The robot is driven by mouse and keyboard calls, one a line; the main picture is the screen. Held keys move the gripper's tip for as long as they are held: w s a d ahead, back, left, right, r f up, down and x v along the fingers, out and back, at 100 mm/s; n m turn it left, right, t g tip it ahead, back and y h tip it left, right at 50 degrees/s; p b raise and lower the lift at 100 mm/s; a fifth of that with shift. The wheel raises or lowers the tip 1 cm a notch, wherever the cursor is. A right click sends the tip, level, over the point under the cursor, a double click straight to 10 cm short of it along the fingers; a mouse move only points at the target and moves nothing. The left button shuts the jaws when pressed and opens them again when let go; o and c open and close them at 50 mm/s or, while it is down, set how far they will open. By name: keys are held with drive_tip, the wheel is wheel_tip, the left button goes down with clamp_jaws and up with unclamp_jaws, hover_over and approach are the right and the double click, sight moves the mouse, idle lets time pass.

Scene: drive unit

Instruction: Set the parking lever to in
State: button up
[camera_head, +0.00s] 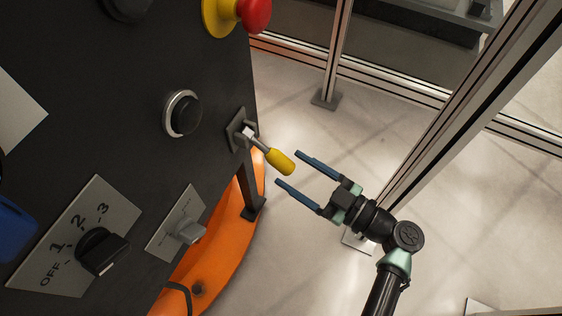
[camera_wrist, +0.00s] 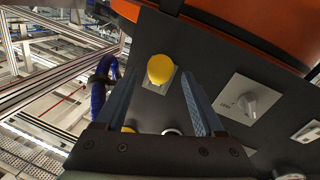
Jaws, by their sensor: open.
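A lever with a yellow grip (camera_head: 280,161) sticks out from a small dark mount at the right edge of the black panel; I take it to be the parking lever. It slants down to the right in the head view. In the wrist view its yellow end (camera_wrist: 160,69) shows between the fingers. My gripper (camera_head: 288,167) is open, with its two blue fingers pointing at the lever. The fingertips are on either side of the grip's end; I cannot tell whether either touches it. No lettering by the lever is readable.
The black panel (camera_head: 100,140) also carries a red and yellow stop button (camera_head: 240,14), a round black button (camera_head: 183,113), a numbered rotary switch (camera_head: 101,250) and a small grey switch (camera_head: 189,231). An orange curved body (camera_head: 215,265) lies below. Metal frame posts (camera_head: 470,100) stand right.

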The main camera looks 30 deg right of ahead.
sight(282, 163)
drive_tip(key=shift+b+x, duration=0.3)
drive_tip(key=shift+x, duration=1.8)
clamp_jaws()
